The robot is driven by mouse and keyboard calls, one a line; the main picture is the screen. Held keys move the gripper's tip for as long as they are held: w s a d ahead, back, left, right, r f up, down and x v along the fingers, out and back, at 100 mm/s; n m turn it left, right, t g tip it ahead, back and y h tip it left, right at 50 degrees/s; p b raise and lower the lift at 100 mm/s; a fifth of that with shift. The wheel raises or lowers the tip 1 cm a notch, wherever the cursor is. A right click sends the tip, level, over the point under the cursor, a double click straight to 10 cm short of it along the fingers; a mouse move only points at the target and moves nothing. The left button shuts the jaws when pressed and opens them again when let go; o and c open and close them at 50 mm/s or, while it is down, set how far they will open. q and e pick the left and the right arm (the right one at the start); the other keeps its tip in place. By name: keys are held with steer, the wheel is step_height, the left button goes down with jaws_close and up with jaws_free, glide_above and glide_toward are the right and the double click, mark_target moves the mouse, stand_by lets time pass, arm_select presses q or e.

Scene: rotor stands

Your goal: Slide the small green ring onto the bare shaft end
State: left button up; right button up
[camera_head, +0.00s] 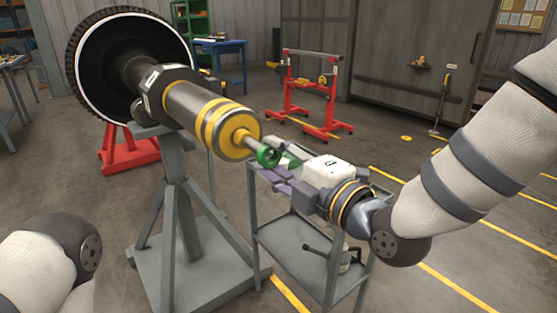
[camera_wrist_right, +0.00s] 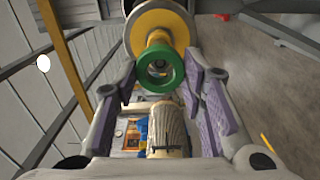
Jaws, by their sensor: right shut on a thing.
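The small green ring (camera_head: 268,156) is at the free end of the thin shaft (camera_head: 251,144), which sticks out of the yellow end (camera_head: 234,134) of the rotor. My right gripper (camera_head: 284,169) reaches in from the right and is shut on the ring. In the right wrist view the ring (camera_wrist_right: 161,83) faces me between the purple finger pads, in front of the yellow rotor end (camera_wrist_right: 162,20). The shaft lines up with its hole; I cannot tell whether the tip is inside. My left gripper is out of view.
A grey stand (camera_head: 174,225) carries the rotor, with a large black wheel (camera_head: 88,60) at its far end. A grey cart (camera_head: 290,240) stands below my right gripper. A red stand (camera_head: 305,95) is farther back. Open floor lies to the right.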

mark_target(256, 142)
steer(key=shift+w+a, duration=0.1)
stand_by(0.3)
steer(key=shift+w+a, duration=0.25)
steer(key=shift+w, duration=0.05)
steer(key=shift+w, duration=0.1)
stand_by(0.4)
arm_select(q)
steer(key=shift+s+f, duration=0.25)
arm_select(e)
steer(key=shift+x, duration=1.45)
steer(key=shift+w+a, duration=0.2)
arm_select(q)
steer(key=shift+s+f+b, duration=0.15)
steer(key=shift+b, duration=0.2)
arm_select(e)
steer(key=shift+x, duration=0.85)
